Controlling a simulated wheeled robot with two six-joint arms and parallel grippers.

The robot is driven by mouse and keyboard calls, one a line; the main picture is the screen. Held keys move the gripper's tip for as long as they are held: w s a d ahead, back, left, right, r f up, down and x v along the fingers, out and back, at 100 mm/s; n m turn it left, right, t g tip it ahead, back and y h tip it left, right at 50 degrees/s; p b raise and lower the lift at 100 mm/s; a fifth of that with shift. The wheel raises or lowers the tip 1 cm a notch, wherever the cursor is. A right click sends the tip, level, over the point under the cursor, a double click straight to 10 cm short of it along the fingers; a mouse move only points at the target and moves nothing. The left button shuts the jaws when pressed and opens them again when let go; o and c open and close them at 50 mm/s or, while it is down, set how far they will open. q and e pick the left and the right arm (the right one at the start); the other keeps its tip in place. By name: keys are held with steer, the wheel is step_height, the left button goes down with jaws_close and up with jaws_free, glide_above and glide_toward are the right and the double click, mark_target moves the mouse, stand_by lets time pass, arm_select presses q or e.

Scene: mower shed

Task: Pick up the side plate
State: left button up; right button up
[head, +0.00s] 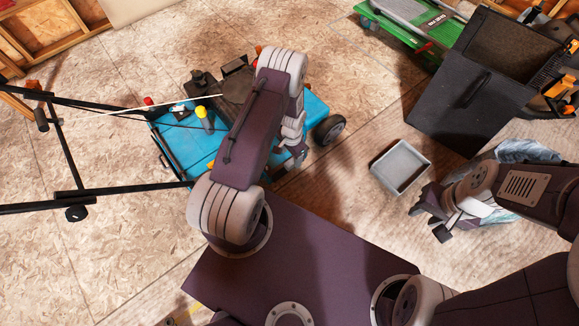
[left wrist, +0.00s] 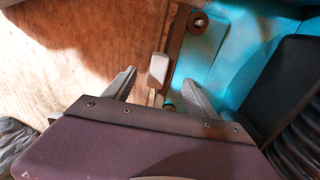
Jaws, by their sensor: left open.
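The blue mower (head: 205,135) stands on the floor left of centre in the head view. In the left wrist view, a narrow brown strip (left wrist: 178,38) with a round bolt beside it runs along the blue deck (left wrist: 222,65). A small pale block (left wrist: 158,70) lies against the strip. I cannot tell for sure which of these is the side plate. My left gripper (left wrist: 160,77) is open, its fingers apart on either side of the block, and nothing is held. My left arm hides this gripper in the head view. My right gripper (head: 429,221) is open and empty, far from the mower.
A grey open tray (head: 376,171) sits on the floor right of centre. A large black bin (head: 462,105) and a green machine (head: 408,32) stand at the upper right. The mower's black handle (head: 62,155) reaches left. Clear floor lies behind the mower.

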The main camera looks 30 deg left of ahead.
mark_target(290, 161)
arm_select(q)
step_height(290, 161, down, 5)
steer(key=b, duration=0.4)
steer(key=shift+w+a, duration=0.1)
steer(key=shift+a, duration=0.05)
steer(key=shift+r, duration=0.1)
jaws_close()
step_height(290, 161, up, 9)
steer(key=p, duration=0.6)
steer(key=shift+r, duration=0.5)
steer(key=shift+p, duration=0.3)
